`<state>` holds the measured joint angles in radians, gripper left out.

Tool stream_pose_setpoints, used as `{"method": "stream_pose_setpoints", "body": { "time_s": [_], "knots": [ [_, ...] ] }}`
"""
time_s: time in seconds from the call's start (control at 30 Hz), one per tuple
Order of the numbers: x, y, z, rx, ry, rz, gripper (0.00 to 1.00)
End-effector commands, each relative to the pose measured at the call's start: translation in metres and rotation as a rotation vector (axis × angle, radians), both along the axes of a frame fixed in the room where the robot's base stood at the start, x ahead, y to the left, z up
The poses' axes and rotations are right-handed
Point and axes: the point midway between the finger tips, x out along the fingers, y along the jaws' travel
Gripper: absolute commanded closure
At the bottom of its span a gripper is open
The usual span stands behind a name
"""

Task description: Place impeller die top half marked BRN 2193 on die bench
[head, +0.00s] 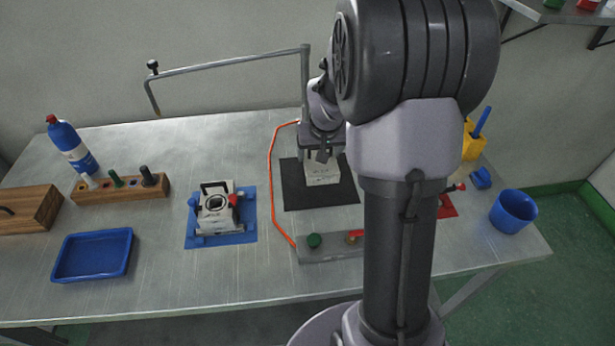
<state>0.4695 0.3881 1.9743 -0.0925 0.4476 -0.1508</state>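A pale block-shaped die half (322,172) is at the back of the black mat (290,190), with small dark marking on its front that is too small to read. My gripper (322,156) points down right at the top of this block. The fingertips are too small and dark to show whether they are closed on it, and I cannot tell whether the block rests on the mat or hangs just above it. Another pale die part (216,220) with a round dark opening, a black handle-like frame and blue and red knobs sits on the blue mat (249,236) to the left.
An orange hose (272,180) runs between the two mats to a grey control strip (330,251). A blue tray (92,278), wooden tool rack (120,192), wooden box (30,210) and blue bottle (72,146) stand left. A blue cup (513,211) stands right. My arm hides the bench's right-centre.

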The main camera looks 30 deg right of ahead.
Motion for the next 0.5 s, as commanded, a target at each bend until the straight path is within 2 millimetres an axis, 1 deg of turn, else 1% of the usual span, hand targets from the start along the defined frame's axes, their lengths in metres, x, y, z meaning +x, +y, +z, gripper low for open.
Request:
{"method": "stream_pose_setpoints", "body": {
  "time_s": [0.03, 0.1, 0.23, 0.33, 0.4, 0.5],
  "knots": [
    [0.000, 0.000, -0.016, 0.000, 0.000, 0.000, 0.98],
    [0.000, 0.000, -0.030, 0.000, 0.000, 0.000, 0.98],
    [0.000, 0.000, -0.051, 0.000, 0.000, 0.001, 0.98],
    [0.000, 0.000, -0.073, 0.000, 0.000, 0.000, 0.98],
    [0.000, 0.000, -0.080, 0.000, -0.001, -0.001, 0.98],
    [0.001, 0.000, -0.078, -0.001, -0.003, -0.001, 0.98]
  ]
}}
